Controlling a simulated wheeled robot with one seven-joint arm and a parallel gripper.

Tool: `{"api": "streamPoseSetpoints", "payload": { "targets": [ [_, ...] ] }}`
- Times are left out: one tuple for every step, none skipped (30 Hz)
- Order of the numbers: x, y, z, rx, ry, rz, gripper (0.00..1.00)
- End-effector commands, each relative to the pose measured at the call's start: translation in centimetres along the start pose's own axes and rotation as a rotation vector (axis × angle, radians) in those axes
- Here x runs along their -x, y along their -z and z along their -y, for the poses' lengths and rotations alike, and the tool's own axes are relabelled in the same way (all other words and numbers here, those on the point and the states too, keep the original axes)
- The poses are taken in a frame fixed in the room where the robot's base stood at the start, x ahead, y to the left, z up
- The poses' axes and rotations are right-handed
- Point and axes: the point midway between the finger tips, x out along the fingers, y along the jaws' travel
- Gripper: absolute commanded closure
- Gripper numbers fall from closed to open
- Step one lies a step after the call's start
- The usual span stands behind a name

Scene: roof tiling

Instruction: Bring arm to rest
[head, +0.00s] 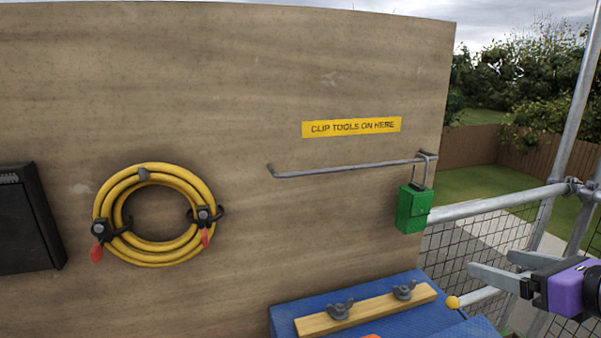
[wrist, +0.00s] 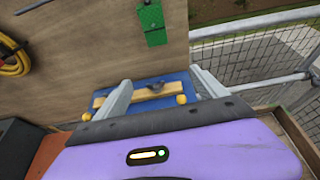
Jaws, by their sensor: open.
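My gripper (head: 490,266) shows at the right of the head view, with its purple body and two grey fingers apart and nothing between them. It is in front of the railing, right of the green padlock-like box. In the wrist view my gripper (wrist: 158,98) is also open and empty, with the blue surface and wooden strip seen beyond its fingers. The rest of my arm is outside the head view.
A green box (head: 413,209) hangs on a metal rail (head: 345,171) under a yellow sign (head: 352,127). A coiled yellow hose (head: 110,218) hangs on the plywood. A wooden strip (head: 372,307) with wing nuts lies on a blue surface (head: 425,318). Scaffold railing (head: 495,204) stands right.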

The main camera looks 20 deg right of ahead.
Motion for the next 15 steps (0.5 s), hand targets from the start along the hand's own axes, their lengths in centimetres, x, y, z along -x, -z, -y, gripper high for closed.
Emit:
{"api": "streamPoseSetpoints", "payload": {
  "targets": [
    [0.0, -0.4, 0.1, -0.007, 0.003, 0.015, 0.18],
    [0.0, -0.7, 0.0, -0.009, 0.000, 0.029, 0.18],
    [0.0, -1.2, -0.3, -0.013, -0.011, 0.049, 0.18],
    [0.1, -1.6, -0.5, -0.015, -0.019, 0.064, 0.18],
    [0.1, -1.9, -0.7, -0.017, -0.029, 0.078, 0.18],
    [0.2, -2.4, -1.1, -0.021, -0.043, 0.099, 0.18],
    [0.2, -2.8, -1.3, -0.023, -0.054, 0.114, 0.18],
    [0.3, -3.2, -1.6, -0.026, -0.067, 0.131, 0.18],
    [0.5, -3.8, -2.0, -0.030, -0.084, 0.153, 0.18],
    [0.6, -4.2, -2.4, -0.034, -0.097, 0.172, 0.18],
    [0.8, -4.7, -2.7, -0.038, -0.113, 0.191, 0.18],
    [1.0, -5.3, -3.2, -0.046, -0.134, 0.218, 0.18],
    [1.2, -5.7, -3.6, -0.053, -0.152, 0.238, 0.18],
    [1.5, -6.1, -4.0, -0.064, -0.173, 0.261, 0.18],
    [1.8, -6.6, -4.6, -0.080, -0.201, 0.291, 0.18]
  ]
}}
